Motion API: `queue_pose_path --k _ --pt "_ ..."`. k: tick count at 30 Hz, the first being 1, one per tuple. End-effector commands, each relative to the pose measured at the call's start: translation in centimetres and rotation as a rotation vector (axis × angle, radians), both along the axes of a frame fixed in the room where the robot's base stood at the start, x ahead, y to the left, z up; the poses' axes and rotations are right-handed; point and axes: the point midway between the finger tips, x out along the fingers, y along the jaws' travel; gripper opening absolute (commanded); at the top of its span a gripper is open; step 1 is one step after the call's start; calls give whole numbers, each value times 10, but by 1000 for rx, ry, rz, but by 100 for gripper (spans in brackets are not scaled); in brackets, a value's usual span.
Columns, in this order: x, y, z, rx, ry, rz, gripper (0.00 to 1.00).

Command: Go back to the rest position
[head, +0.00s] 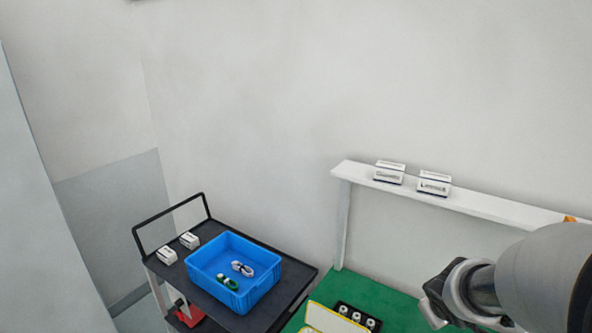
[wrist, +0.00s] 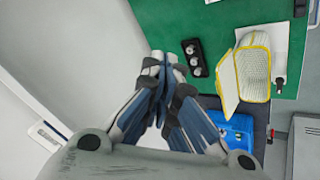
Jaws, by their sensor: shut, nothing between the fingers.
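My gripper (wrist: 163,72) is shut and empty in the wrist view, its fingertips together beside the edge of the green table top (wrist: 150,15). In the head view my arm comes in at the lower right, above the green table top (head: 400,305). I cannot make out the fingers there. No rest position is marked in either view.
A blue crate (head: 205,283) with cables stands on a black cart (head: 296,268); two white boxes (head: 167,256) sit beside it. A white shelf (head: 480,201) holds two white devices (head: 434,184). A yellow-edged case (wrist: 229,90) and black holder (wrist: 195,57) lie on the table.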

Motion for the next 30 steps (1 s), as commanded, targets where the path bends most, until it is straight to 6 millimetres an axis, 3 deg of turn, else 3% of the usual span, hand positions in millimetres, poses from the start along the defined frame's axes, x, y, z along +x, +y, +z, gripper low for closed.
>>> queue_pose_path --k 7,12,16,21,30 --pt "-84 49 -12 103 -35 -208 0" --pt "-149 100 -40 263 -4 -265 0" --pt "-186 134 -59 372 29 -263 0" --pt "-210 156 -68 446 59 -250 0" --pt "-212 159 -67 453 65 -249 0"
